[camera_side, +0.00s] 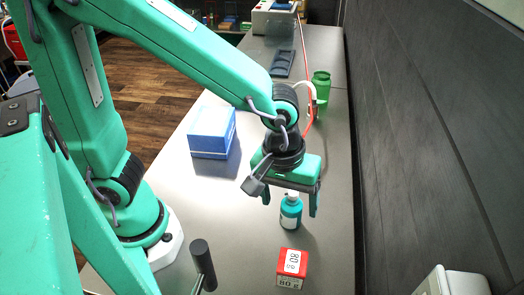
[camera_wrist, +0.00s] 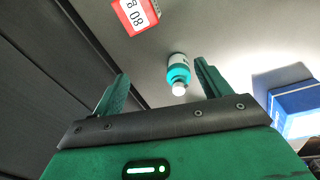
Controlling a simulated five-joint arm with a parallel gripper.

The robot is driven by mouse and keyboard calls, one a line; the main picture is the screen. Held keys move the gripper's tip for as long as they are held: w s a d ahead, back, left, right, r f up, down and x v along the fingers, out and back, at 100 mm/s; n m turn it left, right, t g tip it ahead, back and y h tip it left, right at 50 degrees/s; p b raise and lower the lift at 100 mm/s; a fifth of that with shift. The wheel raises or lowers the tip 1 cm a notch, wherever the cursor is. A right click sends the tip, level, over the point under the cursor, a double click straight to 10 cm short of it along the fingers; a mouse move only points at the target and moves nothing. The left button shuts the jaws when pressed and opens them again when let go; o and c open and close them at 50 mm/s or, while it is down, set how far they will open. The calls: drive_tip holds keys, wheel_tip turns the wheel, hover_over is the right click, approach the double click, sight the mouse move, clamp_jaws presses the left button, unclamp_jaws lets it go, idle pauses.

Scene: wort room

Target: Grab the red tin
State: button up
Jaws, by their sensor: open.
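The red tin (camera_side: 291,268) is a small red box with a white label, on the grey table near the front in the side view. It also shows at the top of the wrist view (camera_wrist: 137,14), partly cut off by the edge. My gripper (camera_side: 289,206) is open and empty, pointing down above the table, behind the tin in the side view. A teal bottle with a white cap (camera_side: 291,212) stands below my gripper. In the wrist view the bottle (camera_wrist: 178,72) appears between the directions of my two fingers (camera_wrist: 158,88), apart from them.
A blue box (camera_side: 211,132) stands left of my gripper and shows at the right in the wrist view (camera_wrist: 296,104). A green bottle (camera_side: 320,88) and a dark tray (camera_side: 282,64) are farther back. A dark wall (camera_side: 430,130) runs along the table's right edge.

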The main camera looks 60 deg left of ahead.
drive_tip(key=n+g, duration=0.1)
drive_tip(key=n, duration=0.1)
hover_over(293, 261)
drive_tip(key=shift+y, duration=0.4)
wheel_tip(293, 261, down, 6)
drive_tip(key=shift+s+d+r, duration=0.1)
drive_tip(key=shift+r, duration=0.05)
drive_tip(key=shift+f, duration=1.3)
drive_tip(key=shift+f, duration=0.15)
drive_tip(key=shift+f, duration=2.45)
drive_tip(key=c, duration=1.1)
drive_tip(key=shift+r, duration=0.15)
drive_tip(key=shift+r, duration=4.9)
